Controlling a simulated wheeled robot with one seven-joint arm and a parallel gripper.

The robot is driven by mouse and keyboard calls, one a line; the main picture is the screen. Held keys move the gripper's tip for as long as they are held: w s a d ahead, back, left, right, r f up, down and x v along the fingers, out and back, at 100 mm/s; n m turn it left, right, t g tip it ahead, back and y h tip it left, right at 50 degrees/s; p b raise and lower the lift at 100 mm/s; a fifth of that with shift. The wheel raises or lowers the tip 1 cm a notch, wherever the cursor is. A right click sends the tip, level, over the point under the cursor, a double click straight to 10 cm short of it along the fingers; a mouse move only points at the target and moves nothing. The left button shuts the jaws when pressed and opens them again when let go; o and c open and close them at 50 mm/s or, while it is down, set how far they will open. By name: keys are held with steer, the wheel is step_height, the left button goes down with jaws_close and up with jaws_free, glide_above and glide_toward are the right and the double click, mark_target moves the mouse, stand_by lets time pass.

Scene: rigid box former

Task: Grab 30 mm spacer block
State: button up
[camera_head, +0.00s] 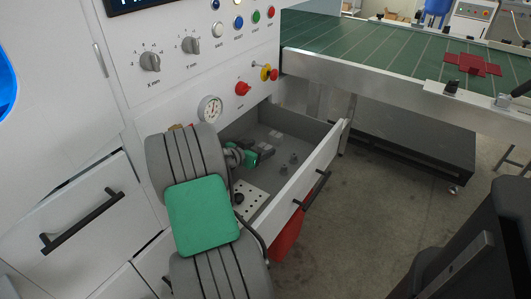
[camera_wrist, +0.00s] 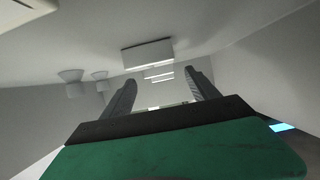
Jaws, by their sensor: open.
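Several grey spacer blocks (camera_head: 277,135) lie in a row on the floor of the open drawer in the head view. In the wrist view the largest block (camera_wrist: 147,56) is above the space between the fingers, with thinner blocks (camera_wrist: 158,72) below it in the picture. No size marks can be read, so I cannot tell which is 30 mm. My gripper (camera_head: 268,149) is inside the drawer, close to the blocks. Its two dark fingers (camera_wrist: 160,88) are spread apart in the wrist view, with nothing seen held between them.
The open drawer (camera_head: 318,168) has walls around my gripper. Two round posts (camera_head: 287,163) stand on its floor and also show in the wrist view (camera_wrist: 86,80). A perforated plate (camera_head: 250,193) lies nearer.

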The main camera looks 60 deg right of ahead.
steer(key=shift+x, duration=1)
jaws_close()
